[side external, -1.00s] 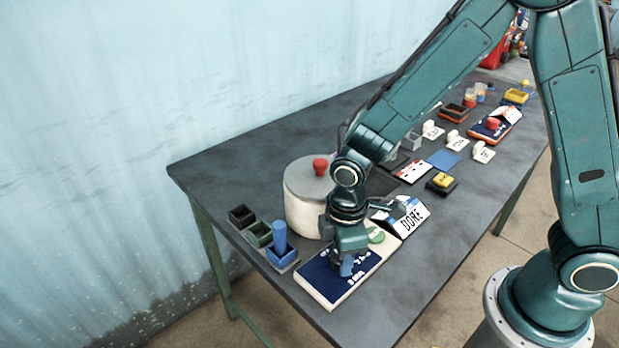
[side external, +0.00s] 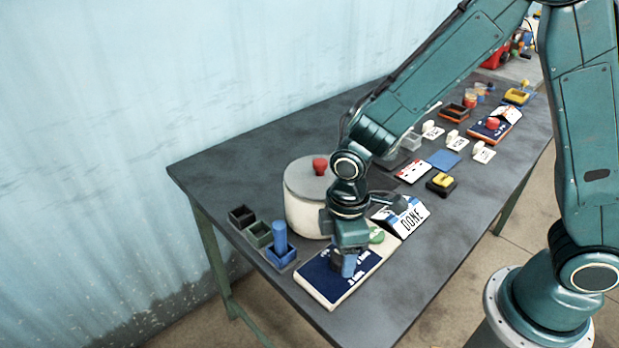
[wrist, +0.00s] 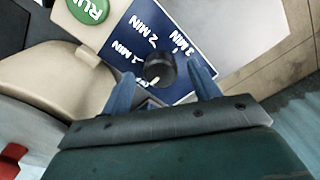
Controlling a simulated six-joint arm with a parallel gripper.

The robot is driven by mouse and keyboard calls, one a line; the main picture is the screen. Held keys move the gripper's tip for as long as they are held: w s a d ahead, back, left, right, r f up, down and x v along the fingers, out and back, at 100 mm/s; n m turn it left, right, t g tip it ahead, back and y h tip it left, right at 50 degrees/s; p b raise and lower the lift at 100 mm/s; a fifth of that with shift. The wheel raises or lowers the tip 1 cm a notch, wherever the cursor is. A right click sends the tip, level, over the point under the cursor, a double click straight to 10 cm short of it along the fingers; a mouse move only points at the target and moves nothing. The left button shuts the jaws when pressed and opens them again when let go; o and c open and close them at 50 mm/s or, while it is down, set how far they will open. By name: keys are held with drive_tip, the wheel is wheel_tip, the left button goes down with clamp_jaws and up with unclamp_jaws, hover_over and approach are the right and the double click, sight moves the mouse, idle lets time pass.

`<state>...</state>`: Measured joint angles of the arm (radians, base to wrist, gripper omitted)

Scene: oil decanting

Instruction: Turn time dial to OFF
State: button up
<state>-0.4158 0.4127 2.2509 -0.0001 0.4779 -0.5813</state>
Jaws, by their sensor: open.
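The time dial is a dark round knob (wrist: 159,69) on a navy panel (wrist: 185,88) with white labels 1 MIN, 2 MIN and 3 MIN. A small white mark shows at the knob's lower-left edge in the wrist view. No OFF label can be made out. My gripper (wrist: 162,70) is open, with one blue finger on each side of the knob. I cannot tell whether the fingers touch it. In the side view my gripper (side external: 347,266) points down over the panel (side external: 318,276) and hides the knob.
A green RUN button (wrist: 91,9) is beside the panel. A cream pot with a red-knobbed lid (side external: 308,205) stands close behind my gripper. A DONE sign (side external: 408,219) is to the right, small bins (side external: 258,234) to the left. The table's front edge is near.

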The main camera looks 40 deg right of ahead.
wheel_tip(320, 180, up, 13)
drive_tip(key=shift+f, duration=0.2)
idle(0.4)
drive_tip(key=s+d+r+m+t, duration=0.5)
drive_tip(key=s+d+r+m, duration=0.5)
drive_tip(key=s+d, duration=0.3)
drive_tip(key=shift+s+d+m+t, duration=0.3)
drive_tip(key=shift+d+m, duration=0.15)
drive_tip(key=shift+m, duration=0.25)
idle(0.9)
